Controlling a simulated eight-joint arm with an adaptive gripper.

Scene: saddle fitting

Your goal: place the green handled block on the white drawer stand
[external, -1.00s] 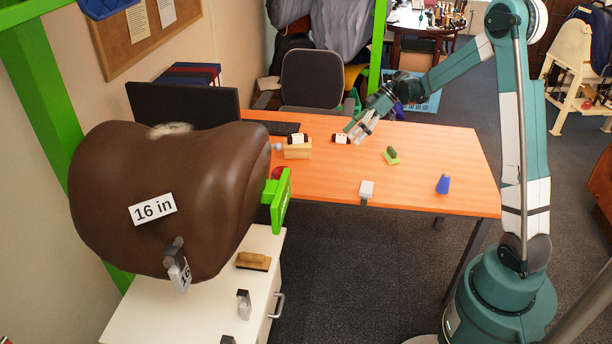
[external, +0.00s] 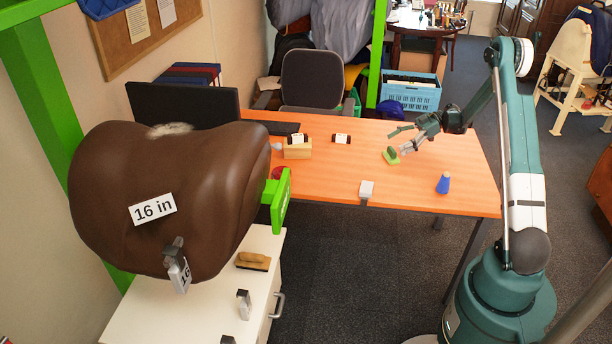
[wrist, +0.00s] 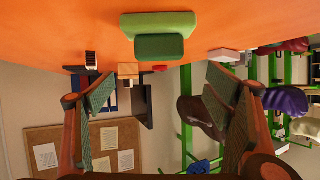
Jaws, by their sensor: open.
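The green handled block (external: 391,157) lies on the orange table, right of its middle; it has a light green base and a darker green handle. In the wrist view it shows large at the top centre (wrist: 158,46), ahead of and between my fingers. My gripper (external: 396,142) is open and empty, just above and beside the block at its far right side, apparently apart from it. The white drawer stand (external: 170,318) is at the lower left, below the brown saddle form.
On the stand are a wooden brush (external: 253,261) and a grey-topped upright piece (external: 243,304). The brown saddle form (external: 170,205) overhangs its back. The table (external: 325,180) also holds a blue cone-like item (external: 443,183), a white block (external: 366,188) and a wooden block (external: 297,151).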

